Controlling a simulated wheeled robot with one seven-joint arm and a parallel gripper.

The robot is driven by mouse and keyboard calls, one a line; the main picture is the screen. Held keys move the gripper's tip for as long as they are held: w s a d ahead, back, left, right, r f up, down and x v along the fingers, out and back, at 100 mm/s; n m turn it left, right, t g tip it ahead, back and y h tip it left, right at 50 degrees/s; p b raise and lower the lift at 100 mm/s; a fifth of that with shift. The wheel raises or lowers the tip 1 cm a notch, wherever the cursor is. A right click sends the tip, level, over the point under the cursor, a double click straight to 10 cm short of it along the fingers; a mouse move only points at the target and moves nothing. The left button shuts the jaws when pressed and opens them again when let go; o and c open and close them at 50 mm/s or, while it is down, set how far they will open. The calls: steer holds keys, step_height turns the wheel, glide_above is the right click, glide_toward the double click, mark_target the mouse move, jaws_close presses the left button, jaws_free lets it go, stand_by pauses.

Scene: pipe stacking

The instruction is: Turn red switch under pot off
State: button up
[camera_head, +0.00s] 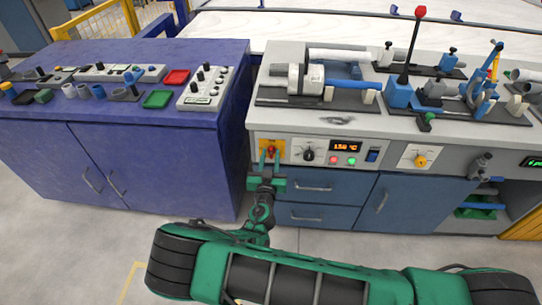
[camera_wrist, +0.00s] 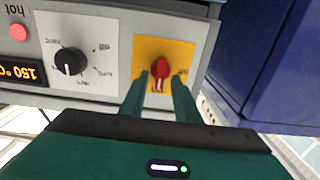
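The red switch (camera_head: 271,149) sits on a yellow plate at the left end of the grey bench's front panel. In the wrist view the red switch (camera_wrist: 160,68) has its handle pointing roughly up and down in the picture. My gripper (camera_head: 269,157) is right in front of it. In the wrist view the two green fingers of my gripper (camera_wrist: 160,82) are apart, one on each side of the switch, with narrow gaps; I see no clear contact. I cannot make out a certain pot; a white cylindrical machine (camera_head: 306,76) stands on the bench above the switch.
Blue drawers (camera_head: 318,187) lie below. A blue cabinet (camera_head: 150,160) stands close on the left.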

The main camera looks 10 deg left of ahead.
steer(key=shift+w, duration=0.25)
steer(key=c, duration=0.7)
steer(key=shift+o, duration=0.2)
